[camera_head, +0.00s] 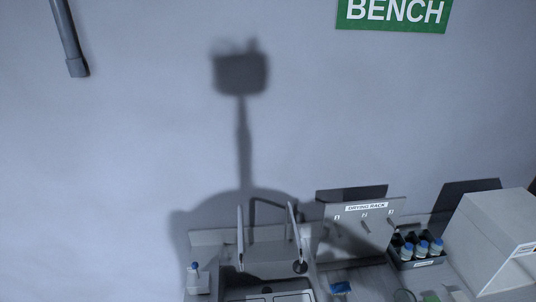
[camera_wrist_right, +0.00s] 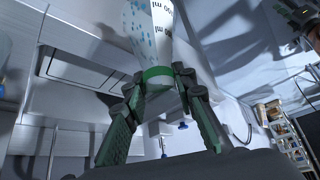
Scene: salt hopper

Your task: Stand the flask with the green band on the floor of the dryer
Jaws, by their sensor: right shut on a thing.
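The flask with the green band (camera_wrist_right: 150,35) shows in the right wrist view. It is pale with blue specks and dark "ml" marks, and its green band lies at the fingers. My right gripper (camera_wrist_right: 160,82) is shut on it, one dark finger on each side near the band. The top of the flask is cut off by the picture edge. Neither gripper shows in the head view. I cannot tell for sure which thing is the dryer; a large grey box (camera_head: 500,235) with a label stands at the right in the head view.
A drying rack panel (camera_head: 362,228) stands right of the sink (camera_head: 265,284). A dark crate (camera_head: 418,264) holds several blue-capped bottles. Another blue-capped bottle (camera_head: 193,281) stands left of the sink. A blue item (camera_head: 340,287) lies before the rack.

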